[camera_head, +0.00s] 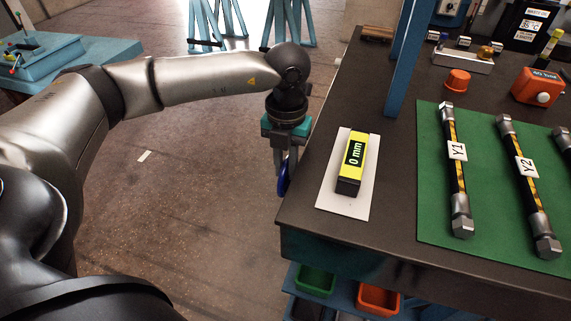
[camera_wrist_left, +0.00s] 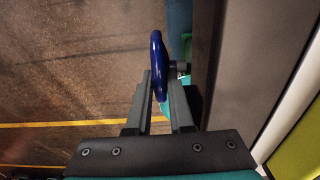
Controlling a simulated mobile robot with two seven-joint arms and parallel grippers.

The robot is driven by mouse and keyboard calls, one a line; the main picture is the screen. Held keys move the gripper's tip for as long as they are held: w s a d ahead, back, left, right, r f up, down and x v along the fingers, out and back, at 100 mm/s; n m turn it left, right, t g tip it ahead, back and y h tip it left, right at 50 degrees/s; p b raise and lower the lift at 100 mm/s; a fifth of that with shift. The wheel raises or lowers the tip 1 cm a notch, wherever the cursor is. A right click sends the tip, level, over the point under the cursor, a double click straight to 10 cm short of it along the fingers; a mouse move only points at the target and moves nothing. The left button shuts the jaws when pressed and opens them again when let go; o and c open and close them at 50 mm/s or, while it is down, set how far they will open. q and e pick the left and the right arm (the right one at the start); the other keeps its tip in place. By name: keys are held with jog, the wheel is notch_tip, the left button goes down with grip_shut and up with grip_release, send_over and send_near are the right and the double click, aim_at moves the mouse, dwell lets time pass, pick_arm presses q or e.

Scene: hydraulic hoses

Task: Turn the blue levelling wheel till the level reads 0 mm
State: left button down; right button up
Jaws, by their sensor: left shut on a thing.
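The yellow level (camera_head: 357,163) lies on a white plate (camera_head: 332,197) near the left edge of the dark bench, and its display reads 0 mm. The blue levelling wheel (camera_head: 283,177) is at the bench's left side, partly hidden by my gripper. In the left wrist view the wheel (camera_wrist_left: 158,62) shows edge-on, with a short shaft toward the bench. My left gripper (camera_head: 284,162) points down beside the bench edge and is shut on the wheel's rim. Its fingers (camera_wrist_left: 160,95) lie on both sides of the rim. My right gripper is in neither view.
A green mat (camera_head: 433,215) on the bench holds hoses labelled Y1 (camera_head: 457,150) and Y2 (camera_head: 524,166). A blue post (camera_head: 403,62) rises from the bench behind the level. Green (camera_head: 315,281) and orange (camera_head: 378,298) bins sit below. Floor left of the bench is open.

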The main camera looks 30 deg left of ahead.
pick_arm(q)
jog(key=shift+w+a+r+g+p, duration=0.1)
jog(key=shift+w+g+p, duration=0.25)
jog(key=shift+g+p, duration=0.6)
jog(key=shift+w+g+h+p, duration=0.25)
jog(key=shift+g+h+p, duration=0.25)
jog(key=shift+g, duration=0.45)
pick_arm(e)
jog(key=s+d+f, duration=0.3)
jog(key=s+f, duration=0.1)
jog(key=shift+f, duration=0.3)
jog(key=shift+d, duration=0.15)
pick_arm(q)
jog(key=c, duration=1.1)
grip_release()
jog(key=shift+w+r, duration=0.1)
jog(key=shift+r, duration=0.05)
jog(key=shift+p+v, duration=1.7)
jog(key=shift+v, duration=5.65)
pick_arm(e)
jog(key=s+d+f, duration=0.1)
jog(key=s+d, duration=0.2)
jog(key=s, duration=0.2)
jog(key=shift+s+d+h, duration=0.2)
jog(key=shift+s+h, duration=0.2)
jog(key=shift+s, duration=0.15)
